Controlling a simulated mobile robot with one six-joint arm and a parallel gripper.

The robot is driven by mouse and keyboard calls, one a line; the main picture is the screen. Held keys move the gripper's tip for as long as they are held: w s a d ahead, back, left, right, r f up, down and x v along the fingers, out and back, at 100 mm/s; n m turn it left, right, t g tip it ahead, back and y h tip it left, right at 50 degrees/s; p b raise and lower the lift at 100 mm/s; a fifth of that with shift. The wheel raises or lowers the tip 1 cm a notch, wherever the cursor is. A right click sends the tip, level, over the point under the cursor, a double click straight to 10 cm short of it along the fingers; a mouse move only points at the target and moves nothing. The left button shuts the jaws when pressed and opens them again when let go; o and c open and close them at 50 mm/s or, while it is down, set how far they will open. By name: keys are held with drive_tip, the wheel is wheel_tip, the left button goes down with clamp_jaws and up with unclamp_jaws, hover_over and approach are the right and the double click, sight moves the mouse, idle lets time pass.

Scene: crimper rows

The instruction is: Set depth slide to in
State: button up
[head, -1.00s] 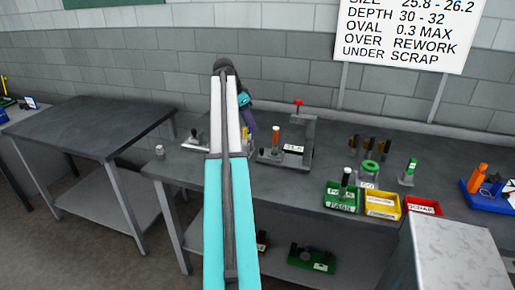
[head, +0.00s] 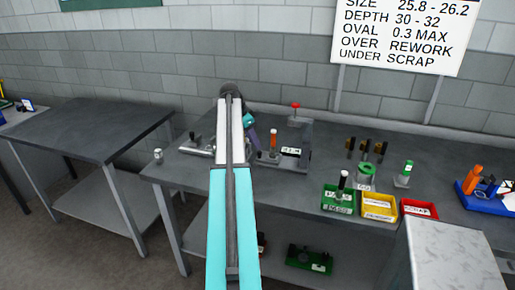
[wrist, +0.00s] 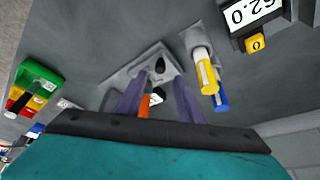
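A grey fixture (head: 302,132) with a red-topped post, an orange-topped pin (head: 273,139) and a small readout stands on the bench. A small black knob (head: 259,155) sits at its left front. I cannot tell for sure which part is the depth slide. My gripper (head: 254,141) has purple fingers and is just left of the orange-topped pin. In the wrist view, my gripper (wrist: 158,98) has its fingers apart, with an orange part (wrist: 145,107) showing between them. A black knob (wrist: 160,65) on a grey plate lies beyond the fingertips. My arm hides part of the bench.
A grey fixture (head: 192,147) with a lever stands left of my arm. Green, yellow (head: 379,207) and red bins line the front edge. Yellow (wrist: 206,72) and blue cylinders and a digital readout (wrist: 250,15) are close by in the wrist view.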

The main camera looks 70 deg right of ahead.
drive_tip(key=shift+p+x, duration=0.6)
drive_tip(key=shift+x, duration=2.25)
drive_tip(key=shift+c, duration=0.5)
clamp_jaws()
